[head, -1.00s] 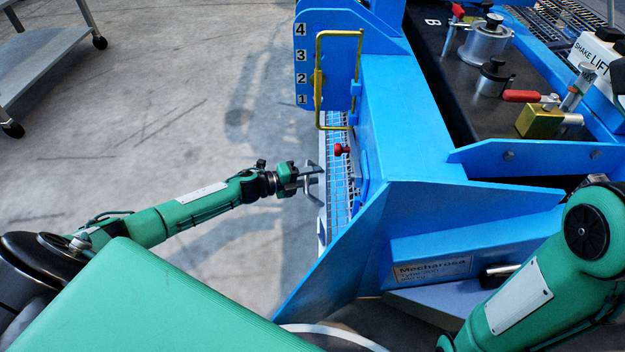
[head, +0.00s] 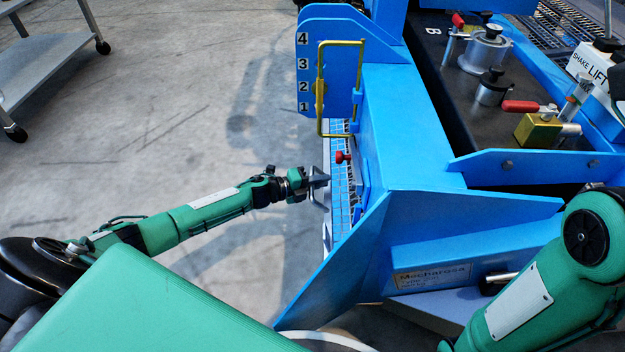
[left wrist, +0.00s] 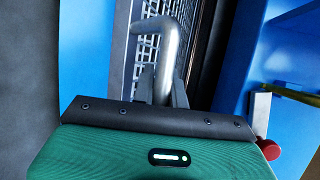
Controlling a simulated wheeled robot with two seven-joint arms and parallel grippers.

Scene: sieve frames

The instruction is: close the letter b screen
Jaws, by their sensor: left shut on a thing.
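My left gripper (head: 318,180) is shut on a bent grey metal handle (left wrist: 170,45) at the outer edge of a wire-mesh screen (head: 341,195). The mesh sticks out of the left side of the blue machine (head: 400,150); it also shows behind the handle in the left wrist view (left wrist: 146,50). My left gripper's fingers (left wrist: 162,85) sit on both sides of the handle's shank. No letter is readable on this screen. A white letter B (head: 433,30) is on the machine's dark top deck. My right arm enters at the right; its gripper is out of view.
A yellow bar latch (head: 320,90) stands beside a blue plate (head: 345,25) numbered 1 to 4. A red knob (head: 341,157) is just above the gripper, close to the mesh. A blue slanted panel (head: 340,265) flanks the near side.

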